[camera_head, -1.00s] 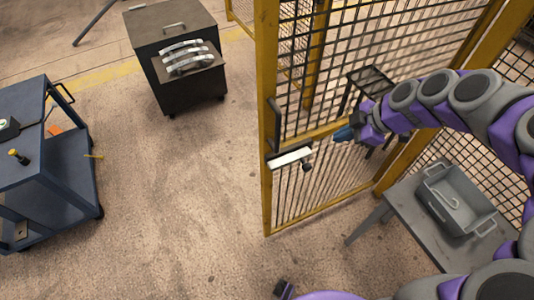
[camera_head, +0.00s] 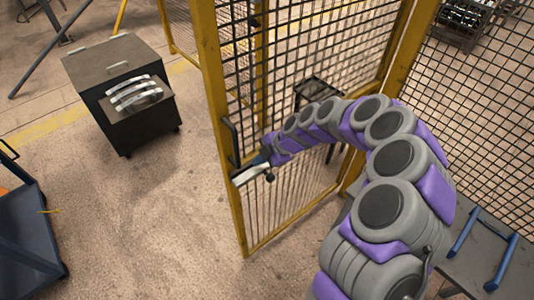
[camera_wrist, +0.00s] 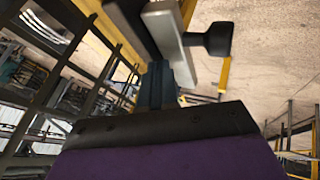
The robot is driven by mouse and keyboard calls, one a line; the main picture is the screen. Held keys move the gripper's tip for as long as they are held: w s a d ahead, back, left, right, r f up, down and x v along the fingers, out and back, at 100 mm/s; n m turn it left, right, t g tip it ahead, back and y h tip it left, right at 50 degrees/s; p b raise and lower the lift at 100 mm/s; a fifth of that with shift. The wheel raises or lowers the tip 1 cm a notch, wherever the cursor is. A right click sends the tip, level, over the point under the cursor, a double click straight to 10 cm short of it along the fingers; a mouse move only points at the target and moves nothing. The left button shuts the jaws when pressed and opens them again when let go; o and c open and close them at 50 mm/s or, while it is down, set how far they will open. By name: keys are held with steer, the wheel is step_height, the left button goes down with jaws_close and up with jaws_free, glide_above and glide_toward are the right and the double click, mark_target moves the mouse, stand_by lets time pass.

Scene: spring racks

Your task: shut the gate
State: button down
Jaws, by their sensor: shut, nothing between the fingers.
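The gate is a yellow-framed leaf with black wire mesh (camera_head: 300,60), standing out from the fence with its free edge (camera_head: 222,110) towards the left. That edge carries a dark upright handle (camera_head: 231,140) and a pale latch plate (camera_head: 248,175) with a dark knob. In the wrist view, the plate (camera_wrist: 168,35) and knob (camera_wrist: 208,40) are close beyond my fingers. My gripper (camera_head: 264,158) is shut and empty beside the latch; it also shows in the wrist view (camera_wrist: 155,85). Whether it touches the plate I cannot tell. My arm hides the gate's lower right part.
A dark wheeled cabinet (camera_head: 95,75) stands left of the gate, and a blue cart (camera_head: 25,240) at the lower left. The floor between them and the gate is clear. A grey table (camera_head: 470,275) with blue-handled things stands at the lower right, by the mesh fence (camera_head: 480,130).

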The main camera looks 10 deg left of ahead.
mark_target(248, 158)
steer(key=shift+w+r, duration=0.15)
steer(key=shift+w, duration=0.4)
steer(key=shift+w+r, duration=0.15)
steer(key=shift+w, duration=0.4)
steer(key=shift+w+a, duration=0.2)
steer(key=shift+a, duration=0.15)
steer(key=shift+a+f, duration=0.15)
steer(key=shift+a, duration=0.65)
steer(key=shift+d, duration=0.1)
steer(key=shift+d, duration=0.1)
